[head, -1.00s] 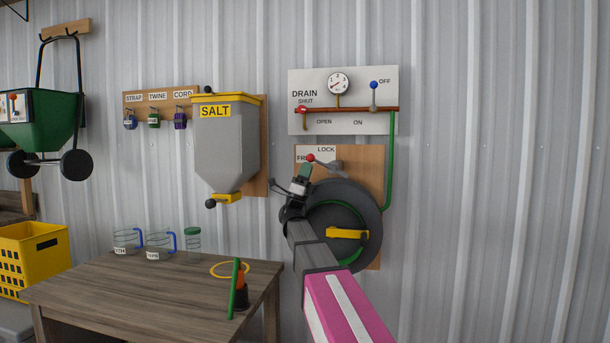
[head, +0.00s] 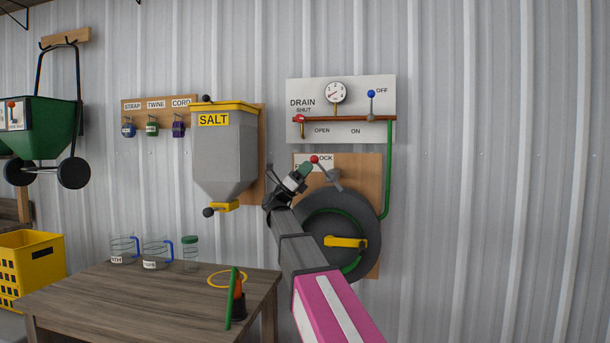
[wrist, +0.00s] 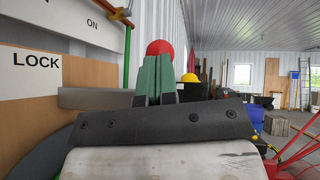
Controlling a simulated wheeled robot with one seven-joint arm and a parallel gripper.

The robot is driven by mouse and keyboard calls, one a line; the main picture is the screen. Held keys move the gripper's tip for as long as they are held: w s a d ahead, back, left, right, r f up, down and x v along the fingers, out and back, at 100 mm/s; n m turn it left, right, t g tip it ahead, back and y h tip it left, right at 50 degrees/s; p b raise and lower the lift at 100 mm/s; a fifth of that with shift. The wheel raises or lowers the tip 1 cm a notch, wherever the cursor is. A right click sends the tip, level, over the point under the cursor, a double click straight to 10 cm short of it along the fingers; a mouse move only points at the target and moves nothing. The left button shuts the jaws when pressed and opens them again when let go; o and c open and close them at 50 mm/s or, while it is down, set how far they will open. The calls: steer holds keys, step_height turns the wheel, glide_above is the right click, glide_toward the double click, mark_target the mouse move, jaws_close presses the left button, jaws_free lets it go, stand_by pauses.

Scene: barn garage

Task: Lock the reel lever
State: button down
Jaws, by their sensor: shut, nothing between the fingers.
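The reel lever (head: 326,170) is a grey arm with a red ball knob, mounted on the wooden board above the dark hose reel (head: 312,213). It slants up and left from its pivot. The knob covers the first letter of the LOCK label, and FREE is mostly hidden. My gripper (head: 306,170) is shut and empty, with its green fingertips at the knob's lower left, seemingly touching it. In the wrist view the red knob (wrist: 159,48) shows just beyond the closed green fingers (wrist: 152,80), and the LOCK label (wrist: 37,60) is at left.
The drain panel (head: 350,134) with its pipe and levers is just above the reel board. The salt hopper (head: 223,160) hangs to the left. A table (head: 130,300) with jars stands below left. The wall to the right is clear.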

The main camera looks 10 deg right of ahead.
mark_target(313, 158)
steer(key=shift+s+d+r+m+g+y, duration=0.2)
steer(key=shift+d+r+y, duration=0.15)
steer(key=shift+r, duration=0.25)
steer(key=shift+s+d+r+m+g+y, duration=0.15)
steer(key=shift+d+r+m+g+y, duration=0.1)
steer(key=shift+d+r, duration=0.3)
steer(key=shift+d+r+m+g+y, duration=0.25)
steer(key=shift+r+g+y, duration=0.1)
steer(key=shift+r+y, duration=0.25)
steer(key=shift+s+d+r, duration=0.3)
steer(key=shift+s+d, duration=0.1)
steer(key=shift+d, duration=0.25)
steer(key=shift+d+r, duration=0.2)
steer(key=shift+r, duration=0.15)
